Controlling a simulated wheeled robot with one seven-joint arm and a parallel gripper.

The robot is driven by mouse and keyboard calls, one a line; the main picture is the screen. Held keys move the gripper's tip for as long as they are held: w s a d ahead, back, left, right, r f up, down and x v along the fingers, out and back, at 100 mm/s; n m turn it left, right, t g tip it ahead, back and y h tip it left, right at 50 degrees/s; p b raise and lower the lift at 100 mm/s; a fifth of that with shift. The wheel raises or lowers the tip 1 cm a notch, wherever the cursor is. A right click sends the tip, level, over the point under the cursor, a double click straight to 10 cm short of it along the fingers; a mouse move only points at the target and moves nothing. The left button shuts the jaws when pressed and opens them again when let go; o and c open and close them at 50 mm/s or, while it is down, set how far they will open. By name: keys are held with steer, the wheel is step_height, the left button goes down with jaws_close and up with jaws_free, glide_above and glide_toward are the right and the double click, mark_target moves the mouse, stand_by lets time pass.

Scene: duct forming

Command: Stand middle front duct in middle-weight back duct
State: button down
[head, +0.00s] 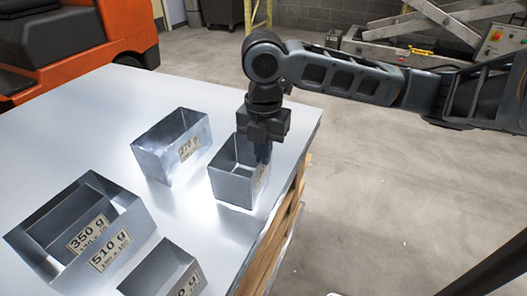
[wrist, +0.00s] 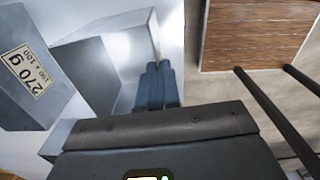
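My gripper (head: 262,150) points down at the right wall of a small open grey duct (head: 232,186) near the table's right edge. In the wrist view my blue fingers (wrist: 158,82) are close together on the top edge of this duct's wall (wrist: 125,45). I cannot tell whether the duct is lifted. Its label is mostly hidden by the fingers. A duct marked 270 g (head: 160,160) stands to its left, also in the wrist view (wrist: 28,85). At the left, a duct marked 350 g (head: 72,222) appears nested inside a larger one marked 510 g (head: 125,258).
Another duct (head: 165,275), its label partly cut off, stands at the bottom of the head view. The white tabletop (head: 100,140) is clear around the 270 g duct. The table's right edge is close to the gripped duct. An orange vehicle (head: 80,45) stands beyond the table.

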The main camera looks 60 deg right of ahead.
steer(key=shift+r+p, duration=2.9)
steer(key=shift+r, duration=1.2)
